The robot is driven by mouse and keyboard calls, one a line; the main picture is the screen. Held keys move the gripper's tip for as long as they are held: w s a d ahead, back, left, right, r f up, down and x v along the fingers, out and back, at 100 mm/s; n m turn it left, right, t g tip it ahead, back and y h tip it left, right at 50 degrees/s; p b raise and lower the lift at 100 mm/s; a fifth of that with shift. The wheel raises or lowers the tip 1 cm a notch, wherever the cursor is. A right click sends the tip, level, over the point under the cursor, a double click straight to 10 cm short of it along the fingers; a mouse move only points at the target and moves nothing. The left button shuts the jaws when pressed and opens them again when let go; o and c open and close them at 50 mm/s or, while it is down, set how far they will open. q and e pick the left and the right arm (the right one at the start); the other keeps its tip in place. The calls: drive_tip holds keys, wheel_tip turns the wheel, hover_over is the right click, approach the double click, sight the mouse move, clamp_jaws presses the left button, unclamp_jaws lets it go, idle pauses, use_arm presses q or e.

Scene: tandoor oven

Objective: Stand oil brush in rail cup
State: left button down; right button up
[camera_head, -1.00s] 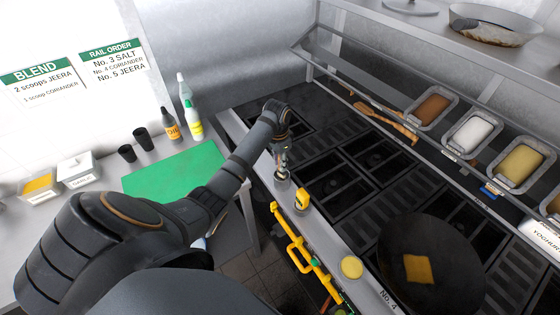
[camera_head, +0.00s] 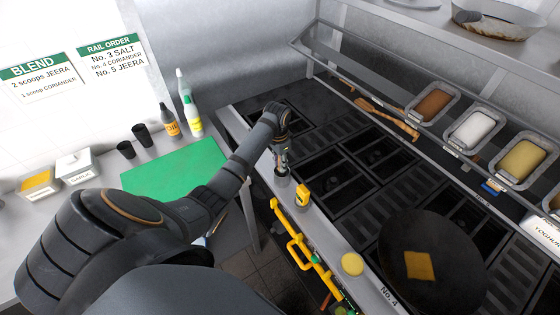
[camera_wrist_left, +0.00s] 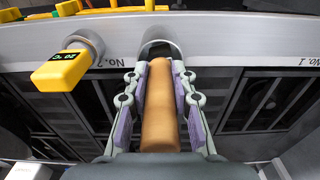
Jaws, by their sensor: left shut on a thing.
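My left gripper (camera_wrist_left: 160,110) is shut on the oil brush's tan wooden handle (camera_wrist_left: 159,115), with pads on both sides of it. The handle's far end points at a round dark-mouthed rail cup (camera_wrist_left: 158,46) on the steel front rail. The brush's head is hidden, and I cannot tell how deep it sits in the cup. In the head view the left gripper (camera_head: 281,155) is directly above the small grey rail cup (camera_head: 283,179), close to or touching it. My right gripper is not in view.
A yellow thermometer (camera_head: 302,195) stands beside the cup on the rail (camera_head: 325,228); it also shows in the wrist view (camera_wrist_left: 62,70). A dark round pan (camera_head: 432,285) with a yellow square is at the right. A green board (camera_head: 175,172) lies left.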

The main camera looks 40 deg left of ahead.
use_arm(q)
drive_tip(key=shift+f+b, duration=0.35)
drive_tip(key=shift+f, duration=0.55)
drive_tip(key=c, duration=1)
unclamp_jaws()
drive_tip(key=shift+r, duration=0.1)
drive_tip(key=r, duration=1.1)
drive_tip(key=shift+s+a+r, duration=0.1)
drive_tip(key=shift+s+r, duration=0.15)
drive_tip(key=shift+r, duration=0.15)
